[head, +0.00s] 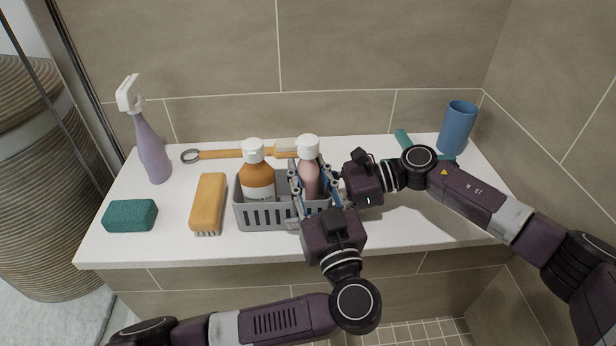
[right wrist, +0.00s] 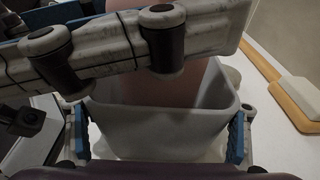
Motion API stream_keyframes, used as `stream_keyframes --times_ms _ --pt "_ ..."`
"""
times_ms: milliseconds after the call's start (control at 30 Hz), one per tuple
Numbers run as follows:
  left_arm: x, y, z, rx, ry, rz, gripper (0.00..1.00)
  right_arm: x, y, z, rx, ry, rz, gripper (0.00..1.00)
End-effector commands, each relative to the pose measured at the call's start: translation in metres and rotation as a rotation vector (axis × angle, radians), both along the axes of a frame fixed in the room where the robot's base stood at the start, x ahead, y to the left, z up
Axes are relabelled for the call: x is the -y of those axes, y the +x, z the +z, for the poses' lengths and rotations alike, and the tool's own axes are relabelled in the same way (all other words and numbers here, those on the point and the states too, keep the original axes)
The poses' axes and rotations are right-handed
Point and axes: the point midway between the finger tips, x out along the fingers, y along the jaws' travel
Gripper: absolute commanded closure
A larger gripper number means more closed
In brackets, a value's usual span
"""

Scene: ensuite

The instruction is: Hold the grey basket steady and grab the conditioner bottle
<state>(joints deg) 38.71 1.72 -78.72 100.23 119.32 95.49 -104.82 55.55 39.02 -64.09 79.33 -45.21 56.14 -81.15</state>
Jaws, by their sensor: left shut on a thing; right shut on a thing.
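The grey basket (head: 262,216) stands on the white ledge and holds two bottles. The pink bottle (head: 310,181) with a white cap, apparently the conditioner, stands upright in its right part. An orange bottle (head: 257,180) with a white cap stands in its left part. My left gripper (head: 314,186) is shut on the pink bottle, its fingers on either side. My right gripper (head: 331,183) is shut on the basket's right end. In the right wrist view the basket wall (right wrist: 160,128) sits between its blue pads, and a left gripper finger crosses the pink bottle (right wrist: 160,88).
A yellow brush (head: 208,202), a green sponge (head: 130,215) and a lilac spray bottle (head: 152,148) are on the left. A long-handled brush (head: 225,154) lies behind the basket. A blue cup (head: 457,128) stands at back right. The ledge's front right is clear below my right arm.

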Motion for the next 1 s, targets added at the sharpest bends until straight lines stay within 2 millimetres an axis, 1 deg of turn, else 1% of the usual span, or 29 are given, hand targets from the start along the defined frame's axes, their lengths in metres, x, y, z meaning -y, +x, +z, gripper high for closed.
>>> stream_keyframes --times_ms 33,167,300,433,500,600,867,900,1000 --pt "0.001 0.000 0.009 0.005 -0.007 -0.002 1.00 -0.001 -0.001 -0.001 -0.001 -0.001 0.001 0.38" --pt "0.000 0.000 0.033 0.007 -0.010 -0.001 1.00 0.000 -0.001 -0.001 -0.001 -0.001 0.001 0.38" --pt "0.001 0.000 0.062 0.007 -0.010 -0.002 1.00 0.000 -0.001 -0.001 -0.001 -0.001 0.001 0.38" --pt "0.000 0.000 0.082 0.006 -0.007 -0.001 1.00 0.000 -0.001 -0.001 -0.001 -0.001 0.001 0.38" --pt "0.000 0.000 0.089 0.005 -0.006 -0.001 1.00 0.000 -0.001 -0.001 -0.001 -0.001 0.001 0.38" --pt "0.000 0.000 0.094 0.005 -0.003 -0.001 1.00 0.000 -0.001 -0.001 -0.001 -0.002 0.001 0.38" --pt "0.000 0.000 0.096 0.005 -0.002 0.000 1.00 0.000 -0.001 -0.001 -0.001 -0.002 0.001 0.38" --pt "0.000 0.000 0.096 0.005 -0.002 0.000 1.00 0.000 -0.001 -0.001 -0.001 -0.002 0.001 0.22" --pt "0.000 0.000 0.096 0.006 -0.002 0.001 1.00 0.000 -0.001 -0.001 -0.001 -0.001 0.001 0.11"
